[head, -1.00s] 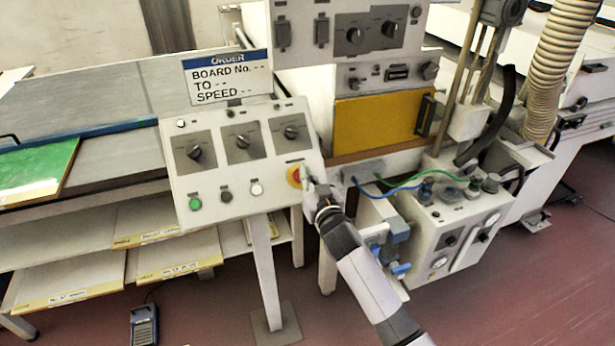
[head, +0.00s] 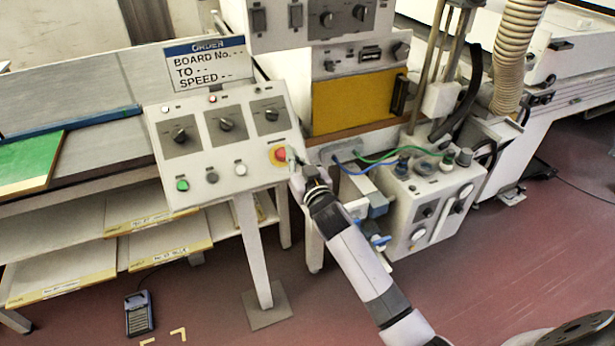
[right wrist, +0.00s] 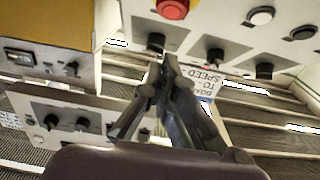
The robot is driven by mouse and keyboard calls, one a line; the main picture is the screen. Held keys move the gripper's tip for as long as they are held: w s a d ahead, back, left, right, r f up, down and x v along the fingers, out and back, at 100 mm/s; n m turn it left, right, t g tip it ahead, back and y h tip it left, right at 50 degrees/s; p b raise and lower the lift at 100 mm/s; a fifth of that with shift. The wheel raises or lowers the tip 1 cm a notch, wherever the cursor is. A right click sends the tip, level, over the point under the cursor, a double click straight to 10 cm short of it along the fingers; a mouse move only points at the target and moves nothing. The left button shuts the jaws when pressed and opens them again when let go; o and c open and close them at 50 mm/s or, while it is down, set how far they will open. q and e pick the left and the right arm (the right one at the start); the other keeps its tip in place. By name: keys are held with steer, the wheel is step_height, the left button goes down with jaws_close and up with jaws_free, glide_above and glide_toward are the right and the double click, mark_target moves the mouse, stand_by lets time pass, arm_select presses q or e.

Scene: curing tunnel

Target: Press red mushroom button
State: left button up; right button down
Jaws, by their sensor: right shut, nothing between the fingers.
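The red mushroom button (head: 279,154) sits on a yellow ring at the right side of the sloped white control panel (head: 222,178). It also shows at the top edge of the right wrist view (right wrist: 173,8), partly cut off. My right gripper (head: 291,157) is just right of the button in the head view, at the panel's right edge. In the right wrist view its fingertips (right wrist: 160,66) are together, with nothing between them, and appear apart from the button. The exact gap to the panel is hard to judge. My left gripper is in neither view.
The panel also carries black rotary knobs, a green button (head: 182,185), a grey button and a white button. An order sign (head: 209,66) stands behind it. A white pump box (head: 425,205) with hoses stands right of my arm. Red floor is open in front.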

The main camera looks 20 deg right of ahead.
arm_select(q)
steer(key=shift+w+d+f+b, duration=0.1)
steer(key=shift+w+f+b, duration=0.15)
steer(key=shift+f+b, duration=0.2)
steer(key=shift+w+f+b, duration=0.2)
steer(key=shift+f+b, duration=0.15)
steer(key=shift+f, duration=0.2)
arm_select(e)
steer(key=s, duration=0.7)
steer(key=shift+d+f, duration=0.25)
steer(key=shift+f, duration=0.1)
